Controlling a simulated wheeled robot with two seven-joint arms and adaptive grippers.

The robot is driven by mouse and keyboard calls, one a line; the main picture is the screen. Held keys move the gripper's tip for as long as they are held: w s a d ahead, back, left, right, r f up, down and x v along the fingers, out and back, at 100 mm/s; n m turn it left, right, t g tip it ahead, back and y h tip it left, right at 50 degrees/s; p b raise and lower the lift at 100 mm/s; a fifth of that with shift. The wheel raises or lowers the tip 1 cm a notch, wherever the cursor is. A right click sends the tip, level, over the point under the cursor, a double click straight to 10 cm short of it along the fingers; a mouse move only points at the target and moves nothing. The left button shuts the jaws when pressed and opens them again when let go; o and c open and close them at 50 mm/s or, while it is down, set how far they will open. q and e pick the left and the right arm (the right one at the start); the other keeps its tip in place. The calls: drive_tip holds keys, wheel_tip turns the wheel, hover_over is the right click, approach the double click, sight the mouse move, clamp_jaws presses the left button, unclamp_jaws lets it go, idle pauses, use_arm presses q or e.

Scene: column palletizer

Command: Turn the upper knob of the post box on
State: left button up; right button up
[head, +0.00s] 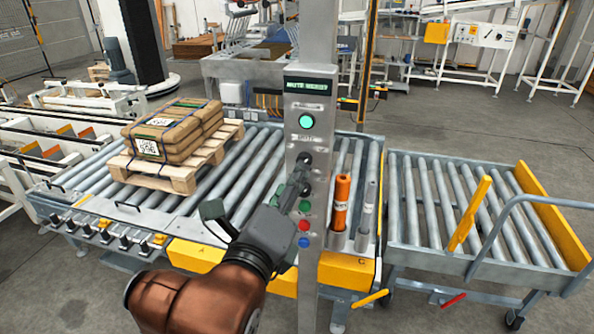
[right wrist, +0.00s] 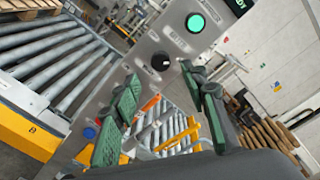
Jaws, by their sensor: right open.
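The post box is a grey metal column (head: 316,142) with a lit green lamp (head: 306,121) at the top. Below it is the black upper knob (head: 305,158), which also shows in the right wrist view (right wrist: 160,61). Its pointing direction is too small to read. My right gripper (head: 298,180) reaches in from below left, in front of the post box; its fingers partly cover the lower knob. In the right wrist view my right gripper (right wrist: 160,80) is open and empty, with its green-padded fingers apart and the upper knob seen just beyond the gap. My left gripper is out of view.
Green, red (head: 303,226) and blue (head: 304,242) buttons sit lower on the post box. An orange cylinder (head: 341,203) stands just right of it. A pallet with brown sacks (head: 180,128) rests on the left roller conveyor. A roller cart (head: 440,265) stands at the right.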

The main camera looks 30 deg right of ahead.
drive_tip(key=v, duration=0.5)
drive_tip(key=shift+s+a, duration=0.1)
idle(0.4)
